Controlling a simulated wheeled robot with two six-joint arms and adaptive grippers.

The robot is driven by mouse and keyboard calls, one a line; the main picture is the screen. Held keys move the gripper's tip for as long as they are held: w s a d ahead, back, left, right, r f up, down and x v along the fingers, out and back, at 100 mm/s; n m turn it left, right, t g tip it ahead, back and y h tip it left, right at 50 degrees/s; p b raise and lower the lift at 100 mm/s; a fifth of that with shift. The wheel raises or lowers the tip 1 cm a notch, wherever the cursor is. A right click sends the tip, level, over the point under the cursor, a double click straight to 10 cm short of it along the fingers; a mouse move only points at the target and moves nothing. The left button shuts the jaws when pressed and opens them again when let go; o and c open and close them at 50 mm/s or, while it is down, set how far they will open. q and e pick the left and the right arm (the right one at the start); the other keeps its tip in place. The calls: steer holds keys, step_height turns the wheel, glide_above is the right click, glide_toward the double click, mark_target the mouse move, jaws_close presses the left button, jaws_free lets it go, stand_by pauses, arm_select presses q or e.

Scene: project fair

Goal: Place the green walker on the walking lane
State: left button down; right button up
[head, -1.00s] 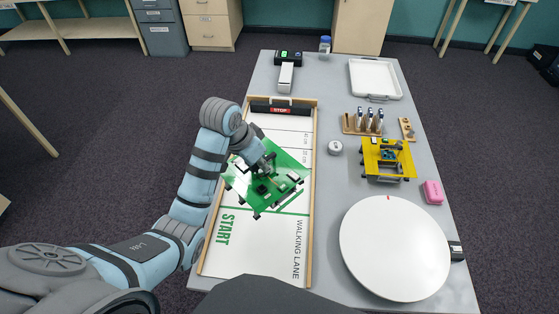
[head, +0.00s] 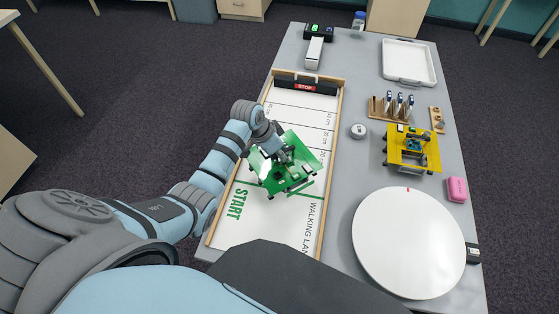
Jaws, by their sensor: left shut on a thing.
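The green walker (head: 302,150) is a flat green plate with dark parts on it and short dark feet at its edge. It is at the walking lane (head: 270,222), just beyond the green START line, and looks tilted. My left gripper (head: 282,157) reaches in from the left and is shut on the walker near its middle. The fingertips are partly lost among the walker's parts. I cannot tell whether its feet touch the lane. The lane is a white board with wooden side rails. My right gripper is not in view.
A STOP block (head: 306,84) closes the lane's far end. Right of the lane are a white round disc (head: 408,245), a yellow walker (head: 425,155), a small round puck (head: 358,131), a tool rack (head: 390,110) and a white tray (head: 408,60). The lane's far part is clear.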

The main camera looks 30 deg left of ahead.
arm_select(q)
steer(key=shift+s+f+b, duration=0.1)
steer(key=shift+f+b, duration=0.2)
steer(key=shift+f, duration=1.6)
steer(key=c, duration=1.7)
jaws_free()
steer(key=shift+o, duration=0.2)
steer(key=p+v, duration=0.3)
steer(key=v, duration=0.9)
